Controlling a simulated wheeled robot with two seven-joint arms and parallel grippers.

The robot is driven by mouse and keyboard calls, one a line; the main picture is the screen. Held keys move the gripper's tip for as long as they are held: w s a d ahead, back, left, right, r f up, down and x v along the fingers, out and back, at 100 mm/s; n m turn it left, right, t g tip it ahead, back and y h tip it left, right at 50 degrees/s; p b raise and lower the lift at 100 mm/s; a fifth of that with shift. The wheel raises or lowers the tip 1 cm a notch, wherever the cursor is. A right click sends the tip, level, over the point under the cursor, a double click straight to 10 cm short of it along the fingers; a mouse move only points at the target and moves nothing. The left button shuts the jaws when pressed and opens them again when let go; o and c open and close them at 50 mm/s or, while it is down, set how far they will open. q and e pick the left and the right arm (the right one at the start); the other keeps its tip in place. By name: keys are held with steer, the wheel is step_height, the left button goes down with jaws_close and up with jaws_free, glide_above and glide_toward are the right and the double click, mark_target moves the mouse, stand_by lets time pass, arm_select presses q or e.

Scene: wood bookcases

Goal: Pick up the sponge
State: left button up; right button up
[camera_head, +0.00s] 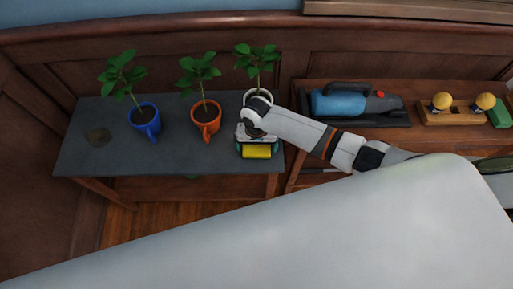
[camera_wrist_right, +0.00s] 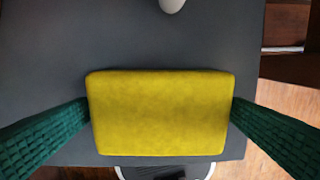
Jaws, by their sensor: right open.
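The yellow sponge (camera_head: 257,151) lies near the front right corner of the dark grey table (camera_head: 180,165). In the right wrist view the sponge (camera_wrist_right: 160,112) fills the middle, seen from above. My right gripper (camera_head: 256,145) is directly above it, pointing down and partly hiding its far side. The green padded fingers of the right gripper (camera_wrist_right: 160,104) are open, one at each short side of the sponge. I cannot tell whether they touch it. My left gripper is not in view.
A blue mug (camera_head: 145,119), an orange mug (camera_head: 206,121) and a white mug (camera_head: 257,96) hold plants on the table. A dark flat object (camera_head: 98,136) lies at left. A blue handheld vacuum (camera_head: 340,103) and a wooden holder (camera_head: 455,117) stand on the shelf at right.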

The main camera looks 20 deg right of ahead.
mark_target(257, 147)
steer(key=c, duration=0.9)
steer(key=shift+o, duration=0.2)
steer(key=shift+r, duration=0.1)
step_height(257, 147, up, 10)
steer(key=p, duration=0.1)
